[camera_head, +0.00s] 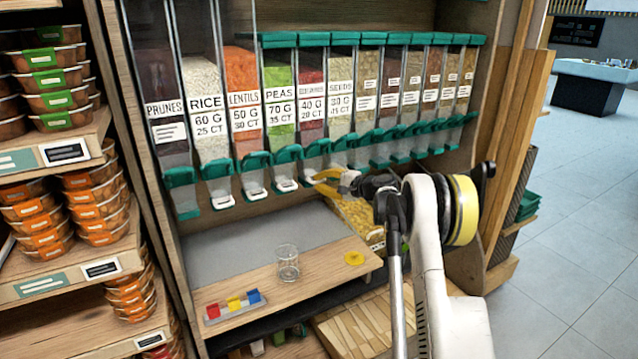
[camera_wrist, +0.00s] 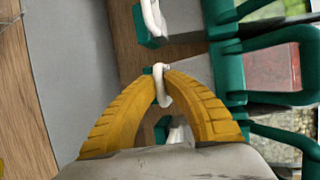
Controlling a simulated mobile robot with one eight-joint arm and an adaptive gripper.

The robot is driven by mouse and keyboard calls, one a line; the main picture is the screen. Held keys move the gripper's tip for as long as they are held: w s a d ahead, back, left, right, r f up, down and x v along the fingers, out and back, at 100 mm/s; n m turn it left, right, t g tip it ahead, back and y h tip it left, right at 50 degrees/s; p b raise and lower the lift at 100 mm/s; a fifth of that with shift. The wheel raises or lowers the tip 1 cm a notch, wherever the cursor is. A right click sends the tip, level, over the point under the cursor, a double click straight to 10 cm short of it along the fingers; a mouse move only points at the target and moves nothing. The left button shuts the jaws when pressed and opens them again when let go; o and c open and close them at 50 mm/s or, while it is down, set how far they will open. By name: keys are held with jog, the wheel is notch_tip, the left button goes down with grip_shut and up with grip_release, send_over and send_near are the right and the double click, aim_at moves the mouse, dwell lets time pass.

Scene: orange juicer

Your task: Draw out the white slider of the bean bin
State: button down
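The red-filled bin (camera_head: 312,93) stands fifth from the left in the row; its label name is too small to read surely. Its green spout (camera_head: 317,148) is just above my gripper (camera_head: 318,180). In the wrist view, the yellow fingers of my gripper (camera_wrist: 165,74) meet around a white loop-shaped slider (camera_wrist: 162,88). This slider lines up with the bin of red contents (camera_wrist: 272,66). The fingers look shut on the loop. In the head view the slider is hidden by my gripper. How far it is drawn out cannot be told.
A neighbouring white slider (camera_wrist: 152,18) is close to the fingers, and another (camera_wrist: 178,133) shows between them. A clear cup (camera_head: 287,262) and a colored block tray (camera_head: 234,305) stand on the wooden shelf. A yellow disc (camera_head: 354,258) lies there too. Open floor is at right.

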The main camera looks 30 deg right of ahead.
jog(key=shift+s+f, duration=0.1)
jog(key=shift+s, duration=1.9)
jog(key=c, duration=1.5)
grip_release()
jog(key=shift+s, duration=0.1)
jog(key=shift+d, duration=0.1)
jog(key=v, duration=1.2)
